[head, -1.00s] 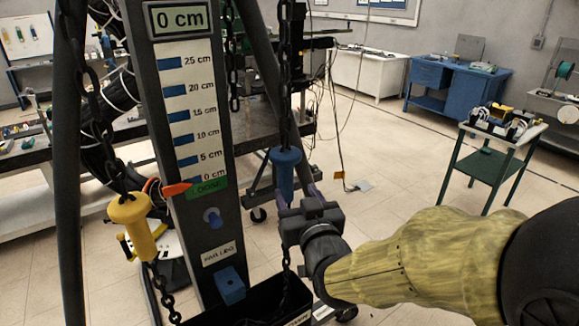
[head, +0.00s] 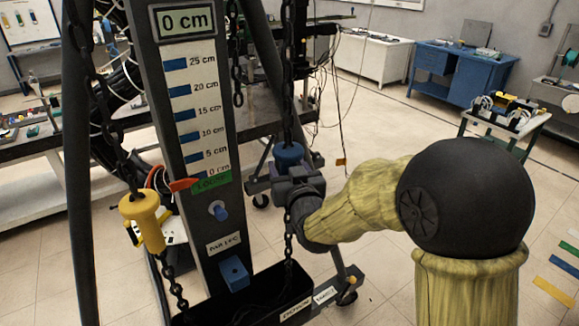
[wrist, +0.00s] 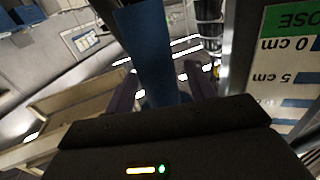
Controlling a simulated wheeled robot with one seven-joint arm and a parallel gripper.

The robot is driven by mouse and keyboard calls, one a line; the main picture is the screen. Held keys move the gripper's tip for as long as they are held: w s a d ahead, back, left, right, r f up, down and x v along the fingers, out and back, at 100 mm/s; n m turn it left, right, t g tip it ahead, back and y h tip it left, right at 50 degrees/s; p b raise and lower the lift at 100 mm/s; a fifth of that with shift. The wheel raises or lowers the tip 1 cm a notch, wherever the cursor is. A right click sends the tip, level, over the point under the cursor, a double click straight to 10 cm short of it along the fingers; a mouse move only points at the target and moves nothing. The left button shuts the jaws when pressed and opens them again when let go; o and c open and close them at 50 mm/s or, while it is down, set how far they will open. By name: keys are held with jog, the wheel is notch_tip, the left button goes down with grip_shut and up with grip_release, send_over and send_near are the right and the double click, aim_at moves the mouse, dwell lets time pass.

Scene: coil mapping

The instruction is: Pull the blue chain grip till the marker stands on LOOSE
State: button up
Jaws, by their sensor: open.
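The blue chain grip (head: 289,155) hangs on its dark chain right of the scale post. It also shows in the wrist view (wrist: 150,50), standing between my fingers. My gripper (head: 287,168) is open at the grip, and hides its lower part in the head view. Its fingers also show in the wrist view (wrist: 163,92), one on each side of the blue grip. I cannot tell whether they touch it. The red marker (head: 183,184) points at the green LOOSE label (head: 212,182), near 0 cm. The display (head: 185,20) reads 0 cm.
A yellow chain grip (head: 143,222) hangs left of the post. A black bin (head: 262,290) stands below, with chain hanging into it. Dark frame legs (head: 75,180) flank the post. A blue cabinet (head: 462,75) and a small cart (head: 505,125) stand farther back; open floor lies right.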

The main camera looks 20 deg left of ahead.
grip_shut()
jog(key=shift+d, duration=0.1)
jog(key=shift+f, duration=0.15)
notch_tip(320, 180, down, 18)
jog(key=b, duration=2)
jog(key=shift+f, duration=0.15)
